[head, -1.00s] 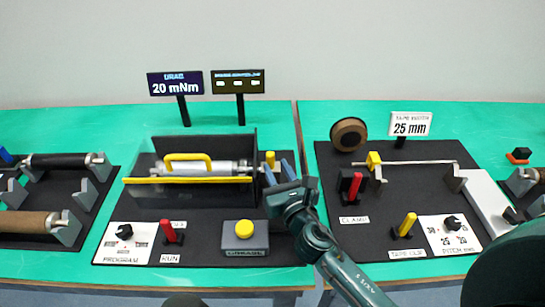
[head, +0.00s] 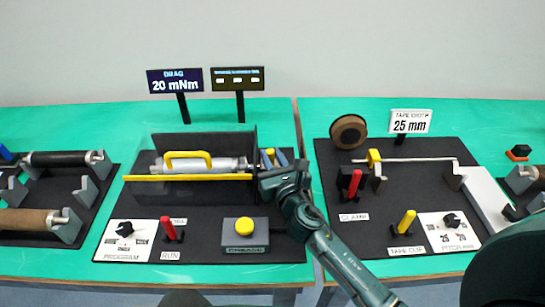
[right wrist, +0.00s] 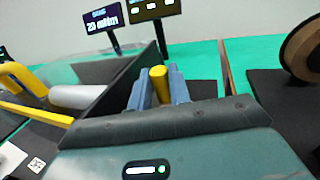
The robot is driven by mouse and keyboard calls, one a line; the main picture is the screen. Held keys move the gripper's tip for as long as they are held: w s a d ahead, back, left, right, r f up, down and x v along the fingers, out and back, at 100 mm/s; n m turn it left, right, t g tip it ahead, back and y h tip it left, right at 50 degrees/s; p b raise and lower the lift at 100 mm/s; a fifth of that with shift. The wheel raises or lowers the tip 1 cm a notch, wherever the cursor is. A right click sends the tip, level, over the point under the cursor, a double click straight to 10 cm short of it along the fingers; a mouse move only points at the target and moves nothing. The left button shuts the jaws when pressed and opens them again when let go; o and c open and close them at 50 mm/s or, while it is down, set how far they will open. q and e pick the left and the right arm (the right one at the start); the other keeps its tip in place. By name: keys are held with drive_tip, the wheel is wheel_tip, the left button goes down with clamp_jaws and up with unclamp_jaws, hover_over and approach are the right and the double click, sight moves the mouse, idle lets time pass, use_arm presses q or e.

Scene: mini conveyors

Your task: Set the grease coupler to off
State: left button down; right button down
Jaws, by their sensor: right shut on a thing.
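An upright yellow handle (head: 269,155) stands at the right end of the roller station, just right of its dark side panel. I take it to be the grease coupler's handle, but no label on it can be read. My right gripper (head: 275,158) reaches it from the front right. In the right wrist view the two blue-grey fingers (right wrist: 158,88) are shut on the yellow handle (right wrist: 159,84), one on each side. The handle's lower part is hidden by my gripper. My left gripper is not in view.
A clear guard with a yellow bar (head: 187,178) stands left of my gripper. A grease box with a yellow button (head: 244,226), a red run lever (head: 167,229) and a program knob (head: 125,229) lie in front. The tape station (head: 400,213) stands to the right.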

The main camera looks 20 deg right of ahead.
drive_tip(key=shift+s+d, duration=0.2)
drive_tip(key=shift+d, duration=0.6)
drive_tip(key=shift+s+d, duration=0.2)
drive_tip(key=shift+d, duration=0.55)
drive_tip(key=c, duration=1.6)
unclamp_jaws()
drive_tip(key=shift+s+d, duration=0.1)
drive_tip(key=shift+d, duration=0.05)
drive_tip(key=shift+s+d+b, duration=0.1)
drive_tip(key=shift+s+b, duration=0.85)
drive_tip(key=shift+s, duration=5.6)
